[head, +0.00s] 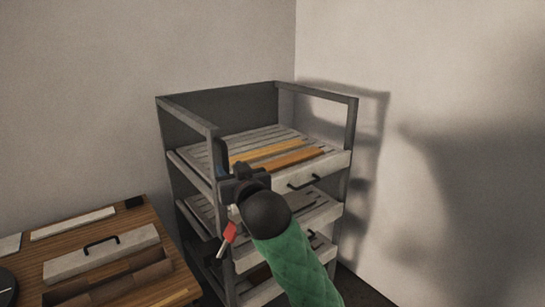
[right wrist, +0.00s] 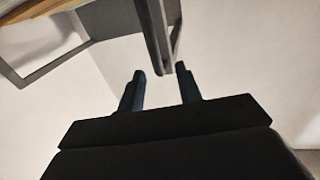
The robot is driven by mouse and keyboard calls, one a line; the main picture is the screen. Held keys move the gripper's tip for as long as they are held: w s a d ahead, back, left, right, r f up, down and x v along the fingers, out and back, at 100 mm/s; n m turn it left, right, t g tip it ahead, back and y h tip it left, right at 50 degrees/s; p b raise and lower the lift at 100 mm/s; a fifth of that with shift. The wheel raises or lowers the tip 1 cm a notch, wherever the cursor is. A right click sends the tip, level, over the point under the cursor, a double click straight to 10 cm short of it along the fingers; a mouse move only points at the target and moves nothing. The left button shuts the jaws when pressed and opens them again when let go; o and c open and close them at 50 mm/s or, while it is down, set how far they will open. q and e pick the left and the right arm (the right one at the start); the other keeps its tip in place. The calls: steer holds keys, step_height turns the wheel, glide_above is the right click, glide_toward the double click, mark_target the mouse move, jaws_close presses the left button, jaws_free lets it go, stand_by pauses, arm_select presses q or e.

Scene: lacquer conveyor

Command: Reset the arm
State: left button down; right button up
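My right arm, in a green sleeve, reaches up in the head view to the front left of a grey rack (head: 187,105). My right gripper (head: 222,158) is beside the rack's upper left post, near the top shelf. In the right wrist view its two dark blue fingers (right wrist: 160,78) stand apart with nothing held between them. A grey bar (right wrist: 154,32), seemingly part of the rack, comes down just beyond the fingertips. I cannot tell whether it touches them. My left gripper is not in view.
The rack's top shelf (head: 332,163) holds orange-yellow strips (head: 280,154) and has a black handle. More shelves lie below, partly hidden by my arm. A red-and-silver item (head: 229,236) shows beside my wrist. A wooden table (head: 125,215) with a handled grey panel (head: 100,254) stands left.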

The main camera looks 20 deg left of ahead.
steer(key=w+d+f+h, duration=0.4)
steer(key=w+d+f, duration=0.15)
steer(key=d, duration=0.25)
steer(key=w+d+f+m+g+h, duration=0.1)
steer(key=d+f+g+h, duration=0.1)
steer(key=d+f, duration=0.65)
steer(key=w+d+f+m+g+h, duration=0.15)
steer(key=d+f, duration=0.35)
steer(key=f, duration=0.6)
steer(key=s+d+f+m+g+h, duration=0.1)
steer(key=s+d+f+g, duration=0.1)
steer(key=s+d+f, duration=0.65)
steer(key=s+d+f+m+g+h, duration=0.1)
steer(key=s+d+f, duration=0.3)
steer(key=f, duration=0.8)
steer(key=s+d+f+m+g+h, duration=0.15)
steer(key=s+d+f, duration=0.25)
steer(key=s+f, duration=0.45)
steer(key=s+d+f+g, duration=0.2)
steer(key=s+f, duration=0.5)
steer(key=s, duration=0.3)
steer(key=s+d+f+g, duration=0.1)
steer(key=s+f+g, duration=0.1)
steer(key=s+f, duration=0.5)
steer(key=s, duration=0.3)
steer(key=shift+s+d, duration=0.2)
steer(key=shift+d, duration=0.15)
